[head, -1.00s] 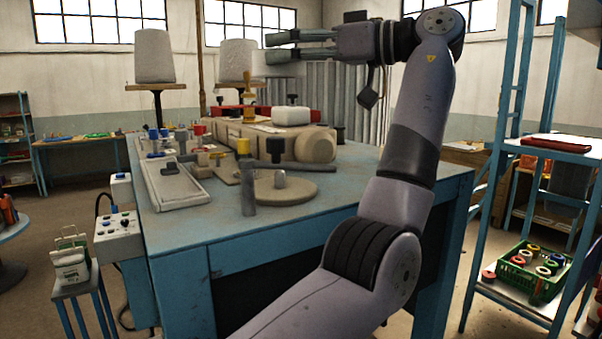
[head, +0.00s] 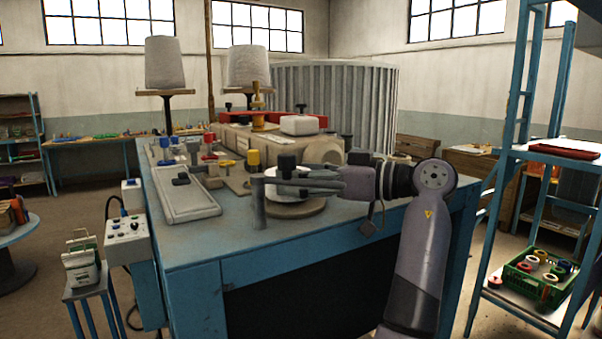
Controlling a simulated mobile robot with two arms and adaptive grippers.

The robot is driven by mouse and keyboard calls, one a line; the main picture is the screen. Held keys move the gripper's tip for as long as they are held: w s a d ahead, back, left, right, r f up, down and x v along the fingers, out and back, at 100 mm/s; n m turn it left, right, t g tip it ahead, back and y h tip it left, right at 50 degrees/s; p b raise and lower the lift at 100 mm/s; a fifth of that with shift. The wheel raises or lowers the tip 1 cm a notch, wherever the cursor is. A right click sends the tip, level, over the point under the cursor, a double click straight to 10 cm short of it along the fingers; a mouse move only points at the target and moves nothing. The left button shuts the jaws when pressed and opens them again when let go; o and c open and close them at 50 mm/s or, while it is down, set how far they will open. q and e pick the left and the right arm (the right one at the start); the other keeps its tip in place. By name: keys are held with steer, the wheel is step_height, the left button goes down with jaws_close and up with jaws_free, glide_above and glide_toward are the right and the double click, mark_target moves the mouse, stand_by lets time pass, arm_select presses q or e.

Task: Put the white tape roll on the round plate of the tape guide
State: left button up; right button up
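The tape guide stands on the near part of the blue bench, with a grey post (head: 258,203) at its left. Its round plate (head: 300,210) is tan and lies flat. My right gripper (head: 298,182) reaches in from the right, low over the plate, with its fingers pointing left. It appears shut on the white tape roll (head: 287,191), which is partly hidden by the fingers. The roll is over the plate; I cannot tell whether it touches it. A dark knob (head: 287,162) shows just above the roll. My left gripper is not in view.
A long grey tray-like rail (head: 190,203) lies left of the guide. A tan machine housing (head: 322,150) with a white block (head: 299,125) stands behind. A green crate (head: 533,283) of tape rolls sits on the right rack. The bench front (head: 240,245) is clear.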

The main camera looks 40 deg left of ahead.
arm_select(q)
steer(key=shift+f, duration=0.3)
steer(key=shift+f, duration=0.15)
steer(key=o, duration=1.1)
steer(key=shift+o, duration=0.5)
